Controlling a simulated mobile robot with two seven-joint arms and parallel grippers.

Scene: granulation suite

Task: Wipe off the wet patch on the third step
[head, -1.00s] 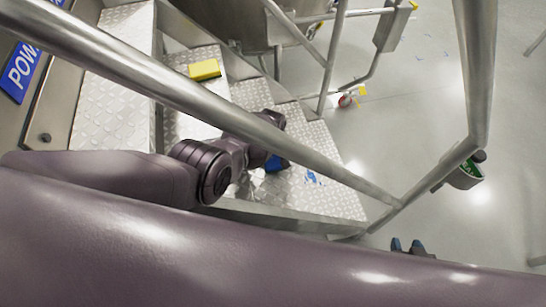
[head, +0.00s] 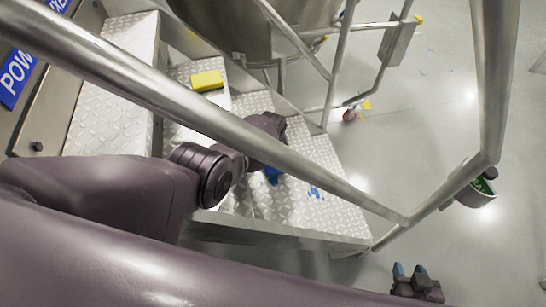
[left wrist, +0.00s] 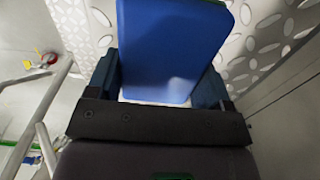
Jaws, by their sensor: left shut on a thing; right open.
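Metal steps with a raised tread pattern run down from upper left to lower right in the head view. Small blue marks (head: 314,192) lie on a low step (head: 325,215); I cannot tell a clear wet patch apart from the shine. My right gripper (head: 411,270) is open and empty, off the stairs at lower right.
A yellow block (head: 207,81) lies on a higher step. A steel handrail (head: 175,95) crosses diagonally between my body and the steps, joining a post (head: 490,90) at right. A steel vessel (head: 270,30) stands behind. The grey floor (head: 430,130) at right is largely open.

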